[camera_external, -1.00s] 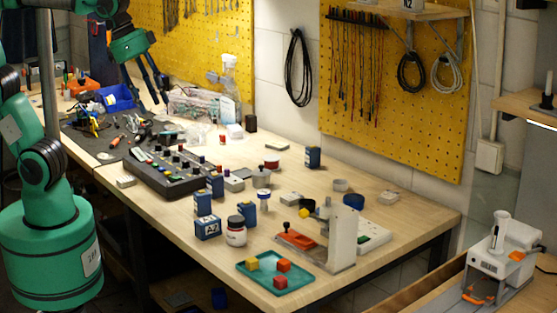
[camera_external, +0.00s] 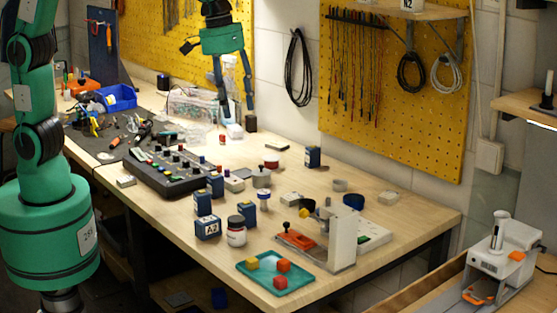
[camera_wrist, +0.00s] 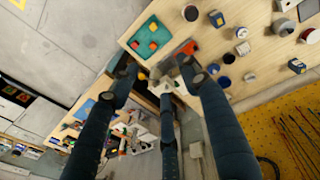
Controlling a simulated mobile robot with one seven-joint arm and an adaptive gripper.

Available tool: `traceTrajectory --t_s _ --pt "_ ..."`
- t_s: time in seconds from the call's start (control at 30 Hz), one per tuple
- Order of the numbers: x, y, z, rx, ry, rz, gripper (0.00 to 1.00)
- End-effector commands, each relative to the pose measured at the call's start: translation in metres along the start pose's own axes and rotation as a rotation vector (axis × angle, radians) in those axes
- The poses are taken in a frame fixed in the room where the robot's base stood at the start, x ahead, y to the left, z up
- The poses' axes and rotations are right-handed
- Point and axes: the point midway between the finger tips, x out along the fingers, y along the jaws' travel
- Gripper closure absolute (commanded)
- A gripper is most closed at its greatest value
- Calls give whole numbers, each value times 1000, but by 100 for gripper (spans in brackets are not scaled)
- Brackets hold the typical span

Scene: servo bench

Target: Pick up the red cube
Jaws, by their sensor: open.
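A teal tray (camera_external: 247,275) sits near the front right corner of the bench. It holds two red or orange-red cubes, one toward the right (camera_external: 284,266) and one at the front (camera_external: 280,283), plus a yellow cube (camera_external: 252,262). The tray also shows in the wrist view (camera_wrist: 136,36), with its cubes (camera_wrist: 153,45) in it. My gripper (camera_external: 236,110) is open and empty, fingers pointing down, raised over the back of the bench, well away from the tray. In the wrist view its fingers (camera_wrist: 163,76) are spread.
An orange and white fixture (camera_external: 341,240) stands just behind the tray. Blue boxes (camera_external: 207,228), a red-and-white jar (camera_external: 236,232) and a dark control panel (camera_external: 170,178) occupy the bench to the left. The yellow pegboard (camera_external: 395,100) rises behind. Bare wood lies left of the tray.

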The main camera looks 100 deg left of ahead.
Motion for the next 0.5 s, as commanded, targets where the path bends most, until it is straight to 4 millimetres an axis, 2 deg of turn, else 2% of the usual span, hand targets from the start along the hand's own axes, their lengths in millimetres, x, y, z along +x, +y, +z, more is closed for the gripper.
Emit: traceTrajectory --t_s 0.03,0.3,0.5 --pt "4 14 -2 -22 -9 -11 54" --pt "40 79 -6 -173 -39 -66 54" --pt "68 115 -3 -267 -51 -103 54"
